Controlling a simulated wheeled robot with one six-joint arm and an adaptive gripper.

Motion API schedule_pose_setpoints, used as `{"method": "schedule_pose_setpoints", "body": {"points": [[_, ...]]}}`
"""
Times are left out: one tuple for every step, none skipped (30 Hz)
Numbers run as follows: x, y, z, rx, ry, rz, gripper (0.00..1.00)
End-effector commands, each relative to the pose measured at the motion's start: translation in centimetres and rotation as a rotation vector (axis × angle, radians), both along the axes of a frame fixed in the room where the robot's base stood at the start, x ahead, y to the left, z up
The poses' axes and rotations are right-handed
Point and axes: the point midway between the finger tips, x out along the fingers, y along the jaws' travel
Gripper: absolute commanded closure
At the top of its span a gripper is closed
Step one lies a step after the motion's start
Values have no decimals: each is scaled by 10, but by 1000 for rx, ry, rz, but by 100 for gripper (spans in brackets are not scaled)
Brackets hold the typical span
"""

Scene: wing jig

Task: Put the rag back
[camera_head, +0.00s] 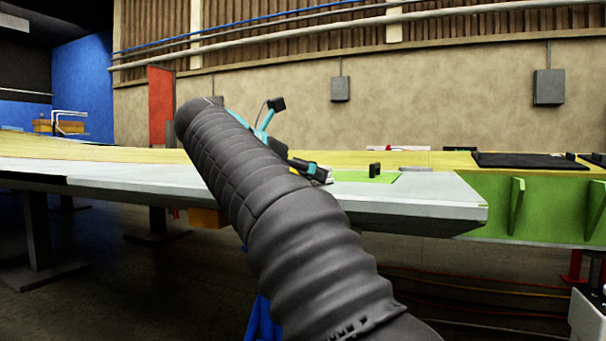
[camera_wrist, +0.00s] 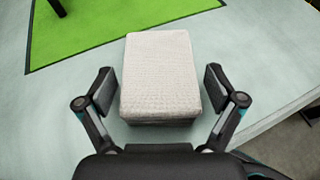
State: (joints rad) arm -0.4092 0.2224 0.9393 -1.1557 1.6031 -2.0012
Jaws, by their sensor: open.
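The rag (camera_wrist: 160,75) is a pale grey, folded, block-shaped cloth in the wrist view. It appears to lie on the light grey surface (camera_wrist: 260,60), close beside the edge of a green mat (camera_wrist: 100,22). My gripper (camera_wrist: 160,90) is open, with one finger on each side of the rag. Small gaps show between the fingers and the rag. In the head view my gripper (camera_head: 312,171) is low over the table, partly hidden behind my arm. I cannot make out the rag clearly there.
The long grey table (camera_head: 420,196) has a front edge and corner at the right. Its green mat (camera_head: 362,177) carries a small black item (camera_head: 375,170). A green ribbed structure (camera_head: 540,205) with a black pad (camera_head: 530,161) stands to the right. A dark object stands on the mat in the wrist view.

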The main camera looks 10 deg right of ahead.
Motion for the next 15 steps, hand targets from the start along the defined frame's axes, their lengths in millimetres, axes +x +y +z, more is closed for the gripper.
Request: {"method": "schedule_pose_setpoints", "body": {"points": [[0, 0, 0, 0, 0, 0, 7], [0, 0, 0, 0, 0, 0, 7], [0, 0, 0, 0, 0, 0, 7], [0, 0, 1, 0, 0, 0, 7], [0, 0, 1, 0, 0, 0, 7], [0, 0, 3, 0, -1, 0, 7], [-1, 1, 5, 0, 0, 0, 7], [-2, 4, 6, 0, 0, 1, 7], [-5, 9, 9, 0, 0, 2, 7], [-7, 12, 11, 1, -1, 3, 7], [-9, 16, 13, 0, 0, 3, 7], [-13, 22, 16, 1, 0, 4, 7], [-16, 27, 19, 0, -1, 4, 7], [-19, 32, 21, 0, -1, 4, 7], [-23, 39, 25, 0, -1, 4, 7]]}}
